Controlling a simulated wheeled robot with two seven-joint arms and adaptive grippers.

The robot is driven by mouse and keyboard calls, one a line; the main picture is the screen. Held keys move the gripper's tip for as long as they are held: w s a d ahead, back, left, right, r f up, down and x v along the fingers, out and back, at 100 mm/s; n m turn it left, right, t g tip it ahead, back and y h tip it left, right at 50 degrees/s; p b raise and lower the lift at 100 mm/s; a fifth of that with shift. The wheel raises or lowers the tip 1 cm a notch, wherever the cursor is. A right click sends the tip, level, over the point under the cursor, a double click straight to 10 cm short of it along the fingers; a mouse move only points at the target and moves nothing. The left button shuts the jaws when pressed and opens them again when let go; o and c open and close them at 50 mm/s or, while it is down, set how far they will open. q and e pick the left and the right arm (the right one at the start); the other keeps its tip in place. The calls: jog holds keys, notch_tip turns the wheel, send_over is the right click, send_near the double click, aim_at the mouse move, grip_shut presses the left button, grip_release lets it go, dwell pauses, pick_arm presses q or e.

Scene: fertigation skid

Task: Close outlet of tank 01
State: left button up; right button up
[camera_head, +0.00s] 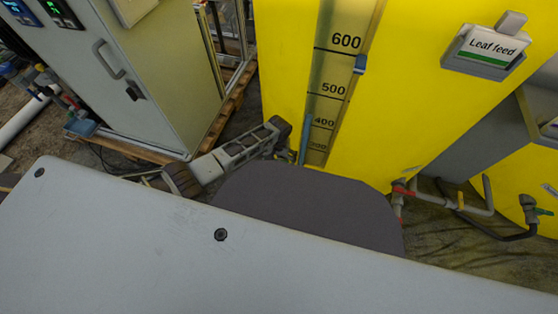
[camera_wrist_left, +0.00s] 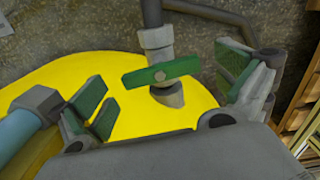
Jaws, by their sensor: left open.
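In the left wrist view, a valve with a green bar handle (camera_wrist_left: 160,72) sits on a grey pipe beside the yellow tank (camera_wrist_left: 130,112). The handle lies crosswise to the pipe. My left gripper (camera_wrist_left: 166,84) is open, with one green-padded finger to the left of the handle and the other to its right. Both fingers look apart from the handle. In the head view the yellow tank (camera_head: 285,60) bears a level scale and a "Leaf feed" label (camera_head: 489,47). My left arm reaches to the tank's lower left; its fingers cannot be made out there.
A blue tube with a grey fitting (camera_wrist_left: 36,106) is close to the left finger. A grey cabinet (camera_head: 150,80) stands left of the tank. A red-handled valve (camera_head: 403,190) and a green-handled valve (camera_head: 535,210) are on pipes at the right. Grey surfaces block the lower head view.

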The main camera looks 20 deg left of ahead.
pick_arm(q)
jog(key=shift+f, duration=0.15)
pick_arm(e)
jog(key=shift+f, duration=0.15)
pick_arm(q)
jog(key=c, duration=1)
jog(key=shift+m, duration=0.3)
jog(key=shift+m+p, duration=0.3)
jog(key=shift+p, duration=0.3)
pick_arm(e)
jog(key=r, duration=0.2)
jog(key=shift+d+r+g, duration=0.2)
jog(key=shift+r+g, duration=0.1)
jog(key=shift+r, duration=0.1)
jog(key=shift+f, duration=0.1)
